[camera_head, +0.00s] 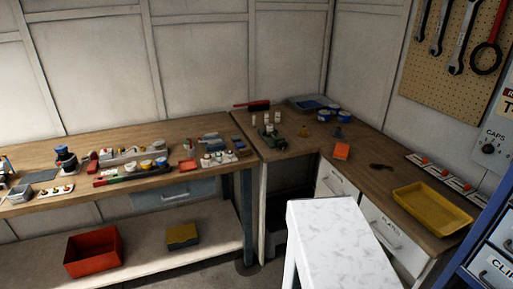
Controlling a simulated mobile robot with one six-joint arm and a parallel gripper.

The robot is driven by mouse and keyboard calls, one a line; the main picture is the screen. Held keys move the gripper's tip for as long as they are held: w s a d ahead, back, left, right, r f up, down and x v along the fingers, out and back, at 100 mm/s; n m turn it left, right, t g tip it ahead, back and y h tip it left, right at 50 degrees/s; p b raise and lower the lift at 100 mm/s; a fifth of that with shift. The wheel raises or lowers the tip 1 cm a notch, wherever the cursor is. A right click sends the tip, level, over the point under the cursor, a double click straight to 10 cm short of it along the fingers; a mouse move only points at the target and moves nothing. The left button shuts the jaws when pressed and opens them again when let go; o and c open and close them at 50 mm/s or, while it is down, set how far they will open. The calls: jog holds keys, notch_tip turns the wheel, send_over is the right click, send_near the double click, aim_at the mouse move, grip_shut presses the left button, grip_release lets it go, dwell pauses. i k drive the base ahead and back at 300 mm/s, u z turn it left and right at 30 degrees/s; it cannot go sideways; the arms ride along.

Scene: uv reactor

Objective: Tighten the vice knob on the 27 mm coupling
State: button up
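A small dark green device (270,134), which looks like a vice, stands on the corner of the right wooden bench (355,170). It is far off and small, so I cannot make out its knob, its jaws or whether a coupling sits in it. Small pale cylinders (266,118) stand just behind it. I cannot tell which part, if any, is the 27 mm coupling. My gripper is not in view.
A white marbled-topped stand (335,240) fills the near foreground before the drawers. The left bench (130,178) holds many small parts. A yellow tray (432,208) lies on the right bench. Wrenches hang on a pegboard (452,80). A red bin (93,252) sits on the lower shelf.

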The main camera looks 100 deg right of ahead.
aim_at(282, 144)
jog(key=z, duration=1)
jog(key=k, duration=0.15)
jog(key=u, duration=2.5)
jog(key=k, duration=1.2)
jog(key=z, duration=1.55)
